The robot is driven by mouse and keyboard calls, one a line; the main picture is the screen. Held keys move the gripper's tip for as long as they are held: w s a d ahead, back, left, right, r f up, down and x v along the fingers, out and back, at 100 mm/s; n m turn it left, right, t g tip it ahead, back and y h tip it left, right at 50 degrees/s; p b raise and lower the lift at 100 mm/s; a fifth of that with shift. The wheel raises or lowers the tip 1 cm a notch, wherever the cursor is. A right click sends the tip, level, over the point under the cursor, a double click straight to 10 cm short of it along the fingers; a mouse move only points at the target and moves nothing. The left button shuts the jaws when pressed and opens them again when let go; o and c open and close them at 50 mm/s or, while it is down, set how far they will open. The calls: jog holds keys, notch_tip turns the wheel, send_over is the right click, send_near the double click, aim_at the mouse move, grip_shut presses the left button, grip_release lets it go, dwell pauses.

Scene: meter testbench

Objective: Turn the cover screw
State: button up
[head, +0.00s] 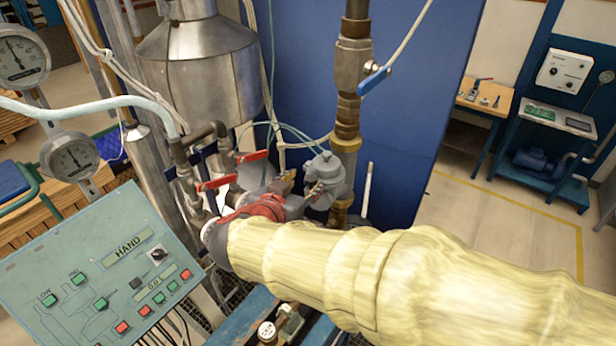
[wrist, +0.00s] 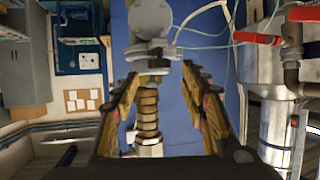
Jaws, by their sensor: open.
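The grey round-bodied meter (head: 326,180) hangs on the pipe in the head view, just beyond my sleeved arm. It also shows at the top of the wrist view (wrist: 152,18), above a bolted flange (wrist: 152,52). I cannot pick out the cover screw in either view. My gripper (wrist: 160,73) is open, its two fingers apart on either side of the pipe line in the picture. Nothing is held between them. Brass fittings (wrist: 148,105) show between the fingers, seemingly behind them. In the head view my arm hides much of the area under the meter.
Red lever handles (head: 218,183) sit left of the meter. A blue-handled valve (head: 373,80) is above it on the pipe. A control panel (head: 90,262) stands at lower left and a metal tank (head: 200,75) behind. Open floor (head: 480,220) lies to the right.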

aim_at(311, 178)
jog(key=shift+p+x, duration=0.4)
jog(key=shift+x, duration=1.5)
jog(key=shift+s, duration=0.1)
jog(key=shift+c, duration=0.4)
grip_shut()
